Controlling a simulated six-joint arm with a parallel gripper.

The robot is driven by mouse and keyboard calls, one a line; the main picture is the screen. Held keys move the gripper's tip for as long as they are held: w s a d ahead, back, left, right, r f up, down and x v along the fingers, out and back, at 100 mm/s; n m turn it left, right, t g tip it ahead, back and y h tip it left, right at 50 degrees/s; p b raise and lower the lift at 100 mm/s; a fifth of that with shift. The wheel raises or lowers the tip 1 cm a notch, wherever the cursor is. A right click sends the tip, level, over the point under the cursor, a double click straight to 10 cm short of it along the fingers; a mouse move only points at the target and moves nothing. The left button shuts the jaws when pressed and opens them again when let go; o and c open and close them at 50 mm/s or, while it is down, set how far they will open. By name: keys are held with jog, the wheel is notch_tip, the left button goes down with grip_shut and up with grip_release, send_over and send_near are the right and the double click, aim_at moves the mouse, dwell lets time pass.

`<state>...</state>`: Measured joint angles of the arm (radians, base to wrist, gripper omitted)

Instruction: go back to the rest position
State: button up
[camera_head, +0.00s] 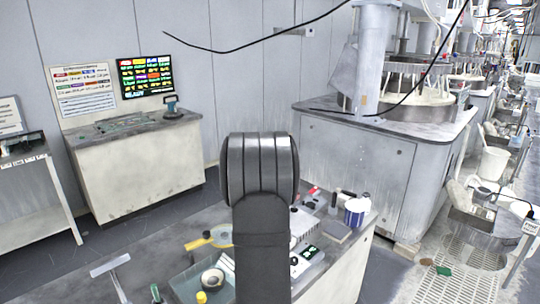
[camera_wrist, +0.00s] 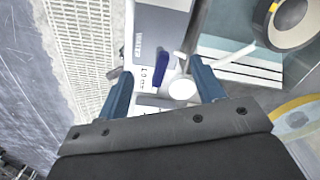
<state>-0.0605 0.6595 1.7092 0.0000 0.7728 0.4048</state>
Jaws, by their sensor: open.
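My gripper (camera_wrist: 162,84) is open in the wrist view, its two blue fingers spread wide apart. Nothing is visibly clamped between them. Past the fingertips lie a white round piece (camera_wrist: 182,90), a dark blue piece (camera_wrist: 160,66) and a white box (camera_wrist: 150,45) with lettering. I cannot tell how far below the fingers they are. In the head view my dark arm stands upright in the middle, and my gripper is hidden there.
A large grey polishing machine (camera_head: 350,165) stands behind right. A control cabinet (camera_head: 140,170) stands back left. Dark floor lies between.

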jog(key=shift+m, duration=1.8)
jog(key=n, duration=0.3)
jog(key=shift+n, duration=0.3)
jog(key=n, duration=0.4)
jog(key=shift+n, duration=0.7)
